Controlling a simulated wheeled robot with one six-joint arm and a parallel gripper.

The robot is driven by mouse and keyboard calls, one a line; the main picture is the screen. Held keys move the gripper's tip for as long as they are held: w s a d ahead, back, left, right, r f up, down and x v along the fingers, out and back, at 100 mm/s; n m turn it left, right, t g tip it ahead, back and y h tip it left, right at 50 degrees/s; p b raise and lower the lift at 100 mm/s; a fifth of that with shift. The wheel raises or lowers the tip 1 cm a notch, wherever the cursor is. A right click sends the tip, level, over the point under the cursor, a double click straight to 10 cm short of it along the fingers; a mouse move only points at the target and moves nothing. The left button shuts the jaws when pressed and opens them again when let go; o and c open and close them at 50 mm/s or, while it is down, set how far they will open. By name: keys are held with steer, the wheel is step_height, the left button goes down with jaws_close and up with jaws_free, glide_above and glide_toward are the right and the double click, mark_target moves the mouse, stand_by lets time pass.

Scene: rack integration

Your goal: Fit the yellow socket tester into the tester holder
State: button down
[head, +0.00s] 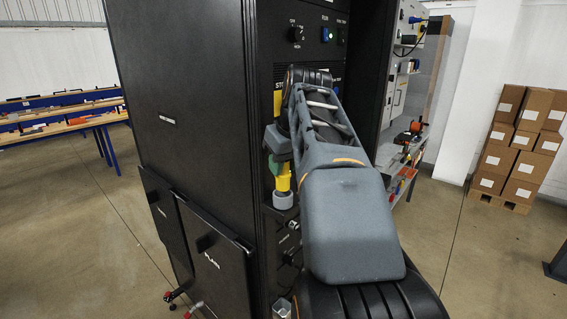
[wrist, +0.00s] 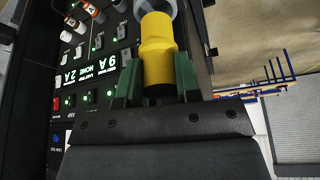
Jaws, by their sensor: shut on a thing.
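The yellow socket tester (head: 284,179) has a yellow body and a wider grey end, which points down in the head view. In the wrist view the tester (wrist: 158,50) sits between the two green fingers of my gripper (wrist: 158,78), and its grey end is partly cut off at the top edge. My gripper (head: 273,163) is shut on the tester and holds it in front of the black rack's panel. I cannot identify the tester holder for certain. A small grey open-topped part (head: 281,308) shows low at the rack front, partly cut off.
The tall black rack (head: 185,120) stands close, with knobs and lit buttons on its panel (wrist: 95,65). A workbench (head: 65,125) is far left. Stacked boxes (head: 510,150) stand far right. Floor is open on both sides.

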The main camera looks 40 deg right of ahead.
mark_target(287, 171)
steer(key=shift+f+b, duration=1.7)
steer(key=shift+f, duration=0.4)
steer(key=c, duration=0.7)
jaws_free()
steer(key=shift+c, duration=0.2)
steer(key=shift+r, duration=0.1)
steer(key=p+v, duration=0.2)
steer(key=v, duration=1.1)
steer(key=shift+r, duration=0.35)
steer(key=shift+a+f, duration=0.1)
steer(key=shift+a, duration=0.05)
